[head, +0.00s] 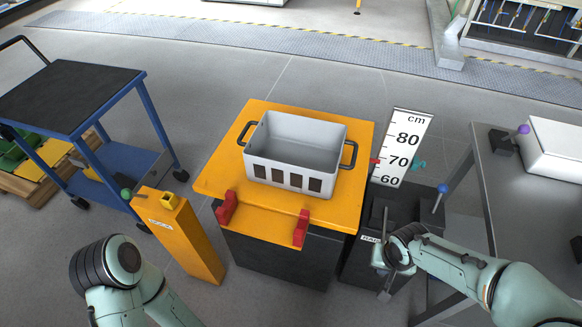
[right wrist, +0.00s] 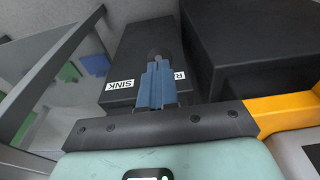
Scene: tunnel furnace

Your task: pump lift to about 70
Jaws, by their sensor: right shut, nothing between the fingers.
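The yellow lift top (head: 215,180) stands on a dark base and carries a pale grey crate (head: 290,130) with dark handles. A white cm scale (head: 403,140) shows 60, 70 and 80. A red pointer (head: 375,161) is at its left edge beside the 70; a teal marker (head: 418,165) is at its right edge near the 70. The black pump box (right wrist: 135,50) carries a SINK label and a partly hidden second label. My right gripper (right wrist: 155,68) is shut and empty over this box, its tips near a dark rod. My left gripper is out of view.
A lever with a blue ball (head: 442,189) rises beside the pump box. A grey table (head: 490,165) is at right. A yellow post (head: 180,235) and a blue cart (head: 140,160) are at left. Red stops (head: 301,229) stand on the lift's front edge.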

